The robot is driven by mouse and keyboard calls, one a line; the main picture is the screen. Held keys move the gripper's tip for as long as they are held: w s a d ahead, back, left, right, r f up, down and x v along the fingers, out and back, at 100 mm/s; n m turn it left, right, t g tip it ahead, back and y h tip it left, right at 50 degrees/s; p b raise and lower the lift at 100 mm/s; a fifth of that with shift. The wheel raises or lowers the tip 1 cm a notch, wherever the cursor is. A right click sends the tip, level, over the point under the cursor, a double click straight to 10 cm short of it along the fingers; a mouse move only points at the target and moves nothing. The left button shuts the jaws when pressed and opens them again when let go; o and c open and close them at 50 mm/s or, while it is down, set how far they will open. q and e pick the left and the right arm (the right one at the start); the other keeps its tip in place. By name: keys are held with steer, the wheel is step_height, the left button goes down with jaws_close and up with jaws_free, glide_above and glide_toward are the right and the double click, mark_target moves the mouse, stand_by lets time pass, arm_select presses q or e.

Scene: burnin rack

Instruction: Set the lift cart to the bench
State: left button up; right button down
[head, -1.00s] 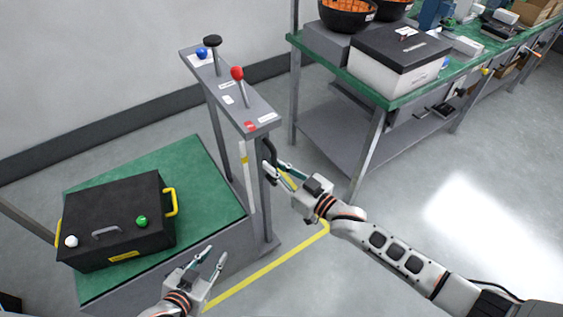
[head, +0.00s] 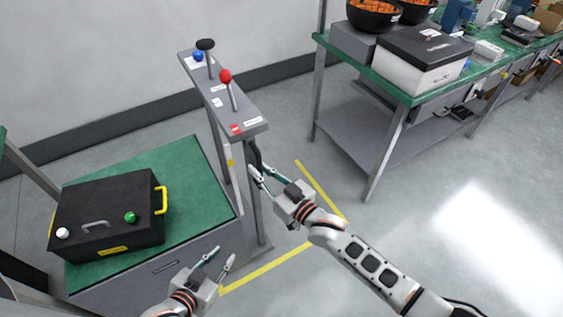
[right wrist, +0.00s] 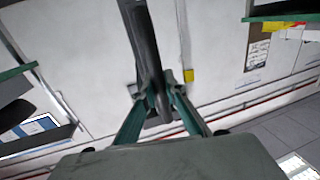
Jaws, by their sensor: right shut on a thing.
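The lift cart has a green platform (head: 185,165) and a grey control column (head: 235,112) with a black-knobbed lever, a red-knobbed lever and a blue knob. My right gripper (head: 261,174) is shut on the dark upright cart handle (head: 254,152) on the column's right side. In the right wrist view, the fingers (right wrist: 158,92) close around the dark handle bar (right wrist: 141,40). My left gripper (head: 221,259) is open and empty, in front of the platform's near side. The green-topped bench (head: 398,93) stands at the upper right, apart from the cart.
A black case (head: 108,215) with yellow handles sits on the cart platform. Yellow floor tape (head: 268,266) forms a corner right of the cart. A black-lidded white box (head: 420,75) and black bowls (head: 373,15) are at the bench's near end. Grey floor lies open at right.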

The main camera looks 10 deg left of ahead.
steer(key=shift+s+a, duration=0.45)
steer(key=shift+a, duration=0.1)
steer(key=c, duration=2.1)
jaws_free()
steer(key=shift+a, duration=0.15)
steer(key=v, duration=1.2)
steer(key=shift+s, duration=0.1)
